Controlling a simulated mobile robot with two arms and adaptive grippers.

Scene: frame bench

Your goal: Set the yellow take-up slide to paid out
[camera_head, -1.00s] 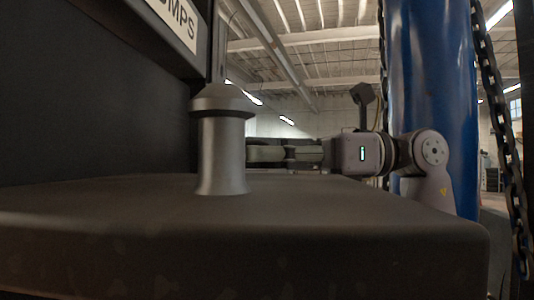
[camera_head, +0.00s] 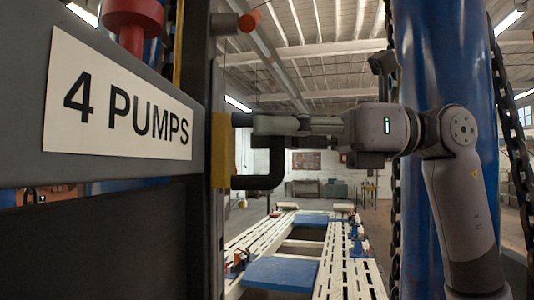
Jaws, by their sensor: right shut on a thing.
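The yellow slide (camera_head: 222,150) shows as an upright yellow block on the edge of a dark upright, left of centre. A black bracket-shaped handle (camera_head: 262,181) sticks out from it to the right. My right gripper (camera_head: 272,125) comes in from the right and is shut on the handle's upright bar. The fingers hide the upper part of the handle. My left gripper is not in view.
A dark beam with a "4 PUMPS" sign (camera_head: 118,100) fills the left, with a red knob (camera_head: 133,15) above. A blue column (camera_head: 440,60) and a hanging chain (camera_head: 512,150) stand at the right. A cream slotted frame bench (camera_head: 345,270) lies beyond.

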